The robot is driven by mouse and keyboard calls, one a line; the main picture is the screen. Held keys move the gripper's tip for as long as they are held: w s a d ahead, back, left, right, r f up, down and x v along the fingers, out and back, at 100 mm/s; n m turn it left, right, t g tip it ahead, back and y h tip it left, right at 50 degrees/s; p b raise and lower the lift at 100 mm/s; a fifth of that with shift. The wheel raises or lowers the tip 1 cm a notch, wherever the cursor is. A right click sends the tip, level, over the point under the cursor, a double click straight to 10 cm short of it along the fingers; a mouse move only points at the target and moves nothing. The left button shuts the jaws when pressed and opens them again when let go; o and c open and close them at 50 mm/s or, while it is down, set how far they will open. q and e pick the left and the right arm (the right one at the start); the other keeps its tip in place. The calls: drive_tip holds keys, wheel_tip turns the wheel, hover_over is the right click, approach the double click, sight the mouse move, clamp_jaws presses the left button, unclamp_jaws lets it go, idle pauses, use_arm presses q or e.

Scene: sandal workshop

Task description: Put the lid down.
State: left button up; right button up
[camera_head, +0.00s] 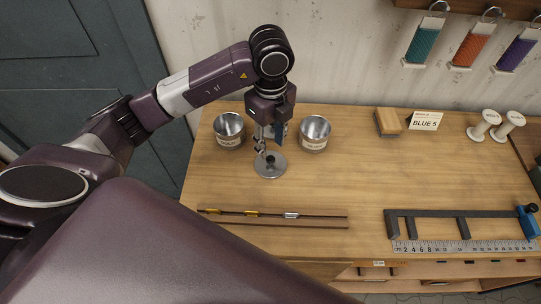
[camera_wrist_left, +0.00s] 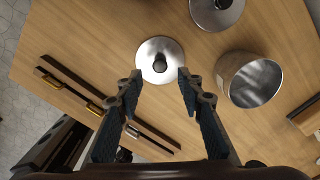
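The lid (camera_head: 270,172) is a shiny round metal disc with a dark knob. It lies flat on the wooden table, in front of and between two metal bowls. In the left wrist view the lid (camera_wrist_left: 150,48) sits beyond my fingertips, with its knob in line with the gap between them. My left gripper (camera_head: 262,148) points down just above the lid. In the left wrist view my left gripper (camera_wrist_left: 158,78) has its fingers spread apart, with nothing held. My right gripper is not in view.
A left bowl (camera_head: 229,141) and a right bowl (camera_head: 314,144) stand close behind the lid. A dark rail with small clips (camera_head: 270,216) lies in front. A dark frame (camera_head: 440,213) and ruler (camera_head: 465,246) lie front right. The table's middle right is clear.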

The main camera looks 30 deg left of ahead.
sight(271, 159)
use_arm(q)
wheel_tip(271, 159, up, 6)
drive_tip(key=shift+f, duration=0.2)
drive_tip(key=shift+f, duration=0.1)
idle(0.5)
